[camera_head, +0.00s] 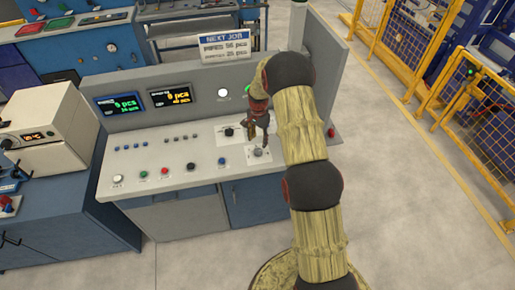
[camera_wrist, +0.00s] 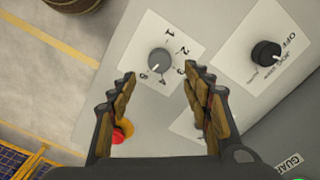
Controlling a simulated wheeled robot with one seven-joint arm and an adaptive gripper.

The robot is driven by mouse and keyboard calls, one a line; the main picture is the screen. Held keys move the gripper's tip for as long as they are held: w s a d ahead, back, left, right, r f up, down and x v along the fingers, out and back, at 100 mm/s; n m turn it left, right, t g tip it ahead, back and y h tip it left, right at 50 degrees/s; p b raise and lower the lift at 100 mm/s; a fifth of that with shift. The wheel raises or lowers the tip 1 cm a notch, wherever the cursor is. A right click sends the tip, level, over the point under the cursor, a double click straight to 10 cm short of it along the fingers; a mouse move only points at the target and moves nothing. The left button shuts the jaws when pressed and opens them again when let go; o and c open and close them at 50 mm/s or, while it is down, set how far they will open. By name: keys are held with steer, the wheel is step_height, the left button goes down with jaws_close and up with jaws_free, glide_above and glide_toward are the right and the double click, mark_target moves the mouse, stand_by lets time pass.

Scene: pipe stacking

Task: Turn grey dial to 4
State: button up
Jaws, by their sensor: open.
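The grey dial (camera_wrist: 159,61) sits on a white plate marked with numbers 1, 2, 3, 4 and another mark in the wrist view. I cannot tell clearly which number its pointer faces. In the head view the dial (camera_head: 257,153) is small on the console's right part, close below my gripper (camera_head: 262,132). In the wrist view my gripper (camera_wrist: 158,82) is open, with one finger on each side of the dial's plate and nothing between them but the dial beyond. I cannot tell whether the fingertips touch the panel.
A black knob (camera_wrist: 266,54) marked OFF is on a second plate to the right. The console (camera_head: 170,180) carries several buttons, two screens and a NEXT JOB sign (camera_head: 226,46). Yellow fencing (camera_head: 450,75) stands at right.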

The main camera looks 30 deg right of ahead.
mark_target(258, 150)
step_height(258, 150, down, 7)
steer(key=shift+f+p, duration=0.2)
steer(key=shift+p, duration=0.2)
steer(key=shift+c, duration=0.4)
steer(key=c, duration=1.1)
steer(key=shift+f+n+b, duration=0.1)
steer(key=shift+n+b, duration=0.2)
steer(key=shift+b, duration=0.15)
steer(key=n+b, duration=0.3)
steer(key=shift+n, duration=0.3)
steer(key=n+b, duration=0.3)
steer(key=n, duration=0.2)
steer(key=shift+n, duration=0.4)
